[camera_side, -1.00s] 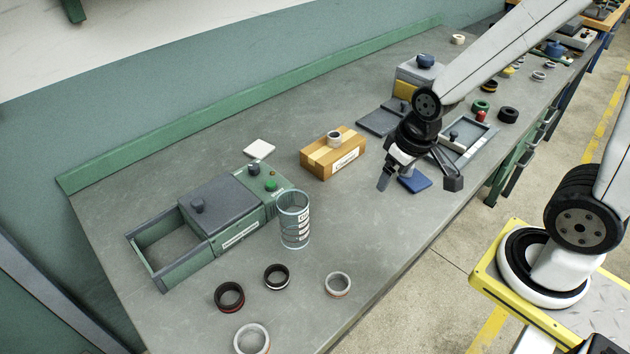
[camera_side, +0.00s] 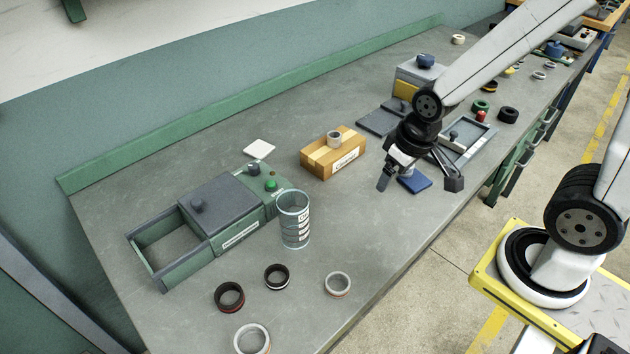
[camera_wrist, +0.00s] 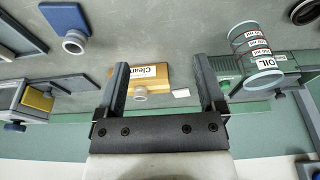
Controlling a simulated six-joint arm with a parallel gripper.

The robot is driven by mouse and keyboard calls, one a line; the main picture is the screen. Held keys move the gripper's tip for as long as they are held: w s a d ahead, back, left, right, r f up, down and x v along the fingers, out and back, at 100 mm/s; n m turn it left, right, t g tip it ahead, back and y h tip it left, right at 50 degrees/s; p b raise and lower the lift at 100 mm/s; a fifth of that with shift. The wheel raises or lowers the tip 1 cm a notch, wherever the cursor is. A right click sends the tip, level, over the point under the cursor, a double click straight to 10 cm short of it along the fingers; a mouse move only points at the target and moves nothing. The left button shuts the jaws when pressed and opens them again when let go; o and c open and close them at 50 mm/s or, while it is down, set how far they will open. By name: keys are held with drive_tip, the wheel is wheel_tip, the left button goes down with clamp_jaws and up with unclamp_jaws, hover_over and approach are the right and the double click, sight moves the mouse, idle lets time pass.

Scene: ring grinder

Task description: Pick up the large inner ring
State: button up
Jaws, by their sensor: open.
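Several rings are in view, and I cannot tell for sure which is the large inner ring. A large silver ring (camera_side: 252,340) lies at the bench's near edge, with a smaller silver ring (camera_side: 338,285), a black ring (camera_side: 277,277) and a dark red-edged ring (camera_side: 229,297) nearby. Another pale ring (camera_side: 334,138) sits on the wooden block labelled "Clean" (camera_side: 345,160); it also shows in the wrist view (camera_wrist: 140,92). My gripper (camera_side: 419,183) is open and empty above the bench, right of the block, near a blue pad (camera_side: 420,186). A metallic ring (camera_wrist: 75,42) is by that pad.
A clear cylinder labelled OIL (camera_side: 294,222) stands beside the green machine (camera_side: 222,215) with its open-topped tray. A grey tray (camera_side: 478,140) and a grey-and-yellow device (camera_side: 408,82) stand near my gripper.

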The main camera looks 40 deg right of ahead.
drive_tip(key=shift+o, duration=0.4)
drive_tip(key=m+g, duration=0.3)
drive_tip(key=m, duration=1.1)
approach(415, 181)
drive_tip(key=shift+w+d+f, duration=0.1)
drive_tip(key=shift+w+f, duration=0.4)
drive_tip(key=shift+w, duration=0.25)
drive_tip(key=shift+w+d+f, duration=0.1)
drive_tip(key=shift+w+f, duration=0.4)
drive_tip(key=shift+w, duration=0.3)
drive_tip(key=shift+f+n, duration=0.15)
drive_tip(key=shift+n, duration=0.15)
drive_tip(key=shift+d+f, duration=0.1)
drive_tip(key=shift+f, duration=2.35)
